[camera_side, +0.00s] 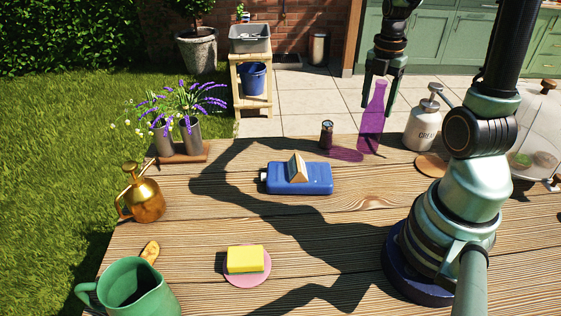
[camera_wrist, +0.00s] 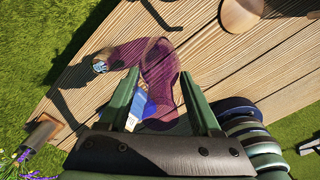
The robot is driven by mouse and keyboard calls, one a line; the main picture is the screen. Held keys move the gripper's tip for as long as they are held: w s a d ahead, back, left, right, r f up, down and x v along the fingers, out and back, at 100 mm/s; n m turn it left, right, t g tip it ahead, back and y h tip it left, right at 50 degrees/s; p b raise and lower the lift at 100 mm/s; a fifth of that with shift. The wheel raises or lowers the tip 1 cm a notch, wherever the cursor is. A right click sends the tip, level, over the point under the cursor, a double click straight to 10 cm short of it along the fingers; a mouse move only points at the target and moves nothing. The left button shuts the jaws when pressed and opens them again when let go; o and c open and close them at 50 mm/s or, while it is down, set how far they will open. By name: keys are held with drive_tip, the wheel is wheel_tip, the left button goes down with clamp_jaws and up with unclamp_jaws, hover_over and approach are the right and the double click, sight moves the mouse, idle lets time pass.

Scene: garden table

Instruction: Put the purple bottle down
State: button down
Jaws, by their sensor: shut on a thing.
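The purple bottle (camera_side: 373,120) is see-through and upright at the far side of the wooden table (camera_side: 350,237). My gripper (camera_side: 381,86) is above it with its fingers around the bottle's neck, shut on it. In the wrist view the purple bottle (camera_wrist: 160,68) shows between the two green fingers of my gripper (camera_wrist: 160,97). A purple-tinted shadow lies on the table to its left. I cannot tell whether the bottle's base touches the wood.
A small dark shaker (camera_side: 326,135) stands left of the bottle. A white soap dispenser (camera_side: 423,120) and a round wooden board (camera_side: 432,165) are to its right. A blue container (camera_side: 312,186) with a wooden block (camera_side: 297,168) on it lies nearer. Bare wood lies right of the blue container.

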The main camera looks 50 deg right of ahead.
sight(375, 112)
drive_tip(key=shift+f, duration=1.65)
drive_tip(key=shift+c, duration=0.4)
unclamp_jaws()
